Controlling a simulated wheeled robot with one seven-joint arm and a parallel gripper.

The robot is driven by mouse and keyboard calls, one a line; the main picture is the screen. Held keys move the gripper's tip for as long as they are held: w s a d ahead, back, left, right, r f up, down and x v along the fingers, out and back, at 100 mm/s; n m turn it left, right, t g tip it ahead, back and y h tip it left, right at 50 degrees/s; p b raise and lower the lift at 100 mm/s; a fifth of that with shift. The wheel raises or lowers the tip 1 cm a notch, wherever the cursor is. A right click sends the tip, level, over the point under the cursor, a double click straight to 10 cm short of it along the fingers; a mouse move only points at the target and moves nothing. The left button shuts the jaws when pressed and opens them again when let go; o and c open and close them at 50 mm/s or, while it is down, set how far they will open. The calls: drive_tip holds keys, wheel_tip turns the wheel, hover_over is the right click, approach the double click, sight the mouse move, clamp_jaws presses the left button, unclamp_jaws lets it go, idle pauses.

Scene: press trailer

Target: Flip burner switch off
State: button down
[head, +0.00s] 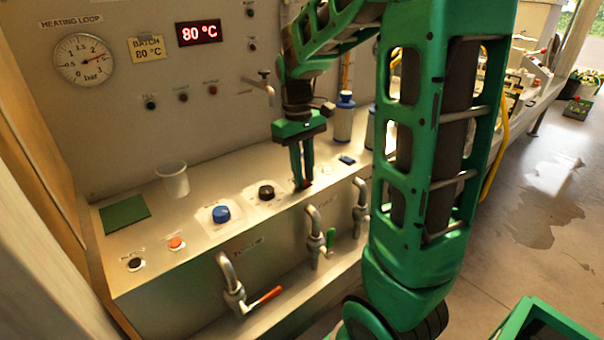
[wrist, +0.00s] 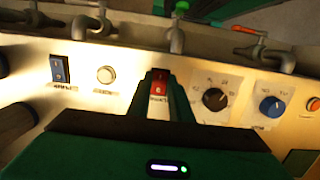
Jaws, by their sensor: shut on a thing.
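The burner switch, a red rocker (wrist: 159,90), sits on the light panel top in the middle of the wrist view; its label is too small to read surely. My gripper (head: 302,185) points straight down in the head view, its two fingers close together with the tips at the red switch. The fingers hide most of the switch there. In the wrist view, the fingers reach down to the red rocker and partly cover it. I cannot tell which way the rocker is tipped.
A black knob (head: 266,192) and a blue knob (head: 221,214) stand left of my gripper. A dark blue rocker (head: 347,160) and a white button (wrist: 106,74) are on the other side. A white cup (head: 173,179) stands behind; taps (head: 318,236) line the front edge.

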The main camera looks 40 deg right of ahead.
drive_tip(key=shift+w+g, duration=0.25)
drive_tip(key=shift+g, duration=0.45)
drive_tip(key=c, duration=1.6)
unclamp_jaws()
drive_tip(key=shift+r, duration=0.1)
drive_tip(key=v, duration=1)
drive_tip(key=shift+w+r, duration=0.15)
drive_tip(key=shift+r, duration=0.1)
drive_tip(key=s+f+m+t, duration=0.1)
drive_tip(key=s+f+m, duration=0.1)
drive_tip(key=s, duration=0.6)
drive_tip(key=s+f+m+t, duration=0.1)
drive_tip(key=s+f+m, duration=0.1)
drive_tip(key=s+f, duration=0.3)
drive_tip(key=s+f+m+t, duration=0.1)
drive_tip(key=s+f+m, duration=0.1)
drive_tip(key=s, duration=0.9)
drive_tip(key=shift+s+a+f+m, duration=0.15)
drive_tip(key=shift+f+m, duration=0.25)
drive_tip(key=shift+f, duration=0.45)
